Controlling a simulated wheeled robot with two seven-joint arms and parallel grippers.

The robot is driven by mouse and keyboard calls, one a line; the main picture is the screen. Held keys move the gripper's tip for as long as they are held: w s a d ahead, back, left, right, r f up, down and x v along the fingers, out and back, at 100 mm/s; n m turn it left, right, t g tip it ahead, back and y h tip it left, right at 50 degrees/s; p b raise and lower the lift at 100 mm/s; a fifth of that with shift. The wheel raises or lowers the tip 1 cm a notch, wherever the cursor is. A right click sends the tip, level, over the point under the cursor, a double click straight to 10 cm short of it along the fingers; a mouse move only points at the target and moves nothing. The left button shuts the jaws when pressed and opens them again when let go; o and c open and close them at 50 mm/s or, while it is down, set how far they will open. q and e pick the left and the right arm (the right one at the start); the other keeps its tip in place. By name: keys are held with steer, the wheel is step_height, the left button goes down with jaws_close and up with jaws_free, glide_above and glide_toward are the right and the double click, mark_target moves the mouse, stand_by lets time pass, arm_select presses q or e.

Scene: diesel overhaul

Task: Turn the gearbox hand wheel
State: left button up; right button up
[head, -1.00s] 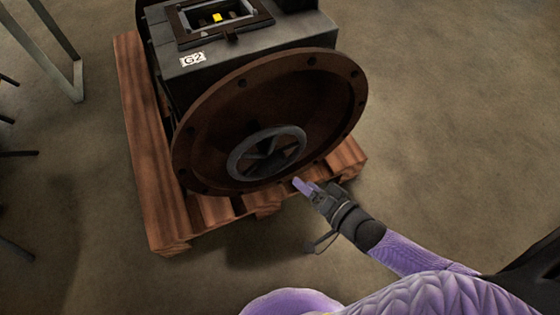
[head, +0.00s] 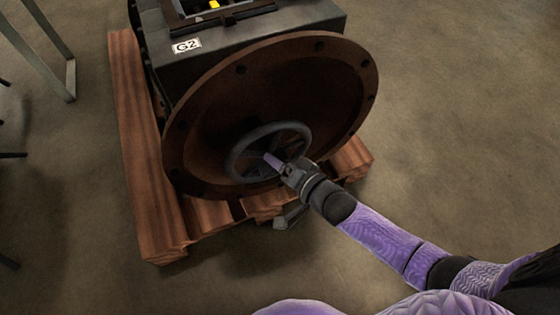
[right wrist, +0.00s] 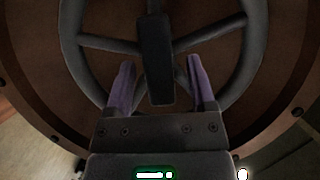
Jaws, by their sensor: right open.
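The gearbox (head: 240,42) is a dark grey block with a G2 label and a large round rusty-brown flange (head: 205,105) on its front. The dark grey spoked hand wheel (head: 240,142) sits in front of the flange's lower part. My right gripper (head: 271,160) is at the wheel's lower right. In the right wrist view the open gripper (right wrist: 158,80) has one purple finger on each side of a dark upright bar (right wrist: 157,50) in front of the wheel's spokes (right wrist: 110,43). I cannot tell whether the fingers touch it. My left gripper is out of view.
The gearbox stands on a reddish wooden pallet (head: 143,160). A grey metal frame (head: 55,70) stands on the floor at the upper left, with dark legs below it. The concrete floor (head: 460,100) on the right is clear.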

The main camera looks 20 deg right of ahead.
jaws_close()
stand_by(1.4)
